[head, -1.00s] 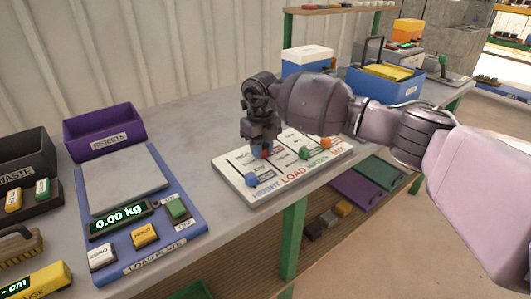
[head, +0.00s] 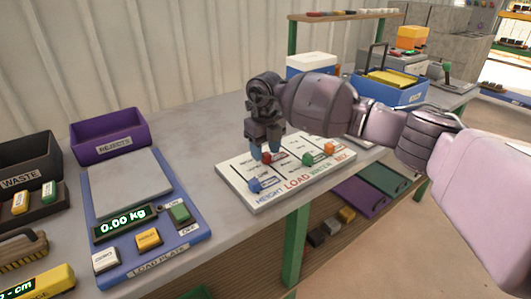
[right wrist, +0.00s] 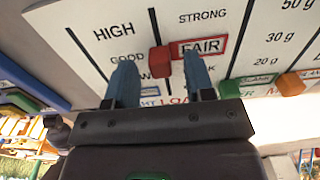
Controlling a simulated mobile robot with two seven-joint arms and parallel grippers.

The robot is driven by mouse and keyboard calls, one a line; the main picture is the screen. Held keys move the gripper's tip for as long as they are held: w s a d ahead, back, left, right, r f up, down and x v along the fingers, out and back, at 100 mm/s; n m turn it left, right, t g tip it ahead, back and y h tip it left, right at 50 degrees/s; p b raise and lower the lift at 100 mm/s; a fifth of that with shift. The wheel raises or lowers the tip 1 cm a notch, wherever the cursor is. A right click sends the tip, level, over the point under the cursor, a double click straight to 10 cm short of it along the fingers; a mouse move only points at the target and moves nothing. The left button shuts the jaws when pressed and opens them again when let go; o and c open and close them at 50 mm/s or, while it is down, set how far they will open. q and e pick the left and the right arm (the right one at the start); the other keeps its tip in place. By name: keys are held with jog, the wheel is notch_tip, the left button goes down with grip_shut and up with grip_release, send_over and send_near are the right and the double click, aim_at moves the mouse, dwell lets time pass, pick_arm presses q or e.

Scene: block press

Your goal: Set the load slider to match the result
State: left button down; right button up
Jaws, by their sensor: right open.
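The white slider board (head: 240,190) lies on the bench with HEIGHT, LOAD, WATER and MIX columns. The red load slider (head: 267,158) also shows in the right wrist view (right wrist: 160,62), where its red frame surrounds the word FAIR (right wrist: 200,47), below STRONG. My right gripper (head: 265,150) is open just above the load slider. Its blue fingertips lie on either side of the red knob in the right wrist view, apart from it as far as I can see. The load plate (head: 125,175) is empty and its display (head: 124,223) reads 0.00 kg. My left gripper is not in view.
The blue height (head: 255,185), green water (head: 308,159) and orange mix (head: 330,148) sliders are close by on the board. A purple REJECTS bin (head: 110,135) and a dark WASTE bin (head: 25,155) stand at left. Bench space between load plate and board is clear.

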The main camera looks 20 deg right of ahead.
aim_at(265, 153)
notch_tip(265, 153, up, 9)
jog(key=p, duration=0.1)
jog(key=shift+s, duration=0.1)
dwell(0.4)
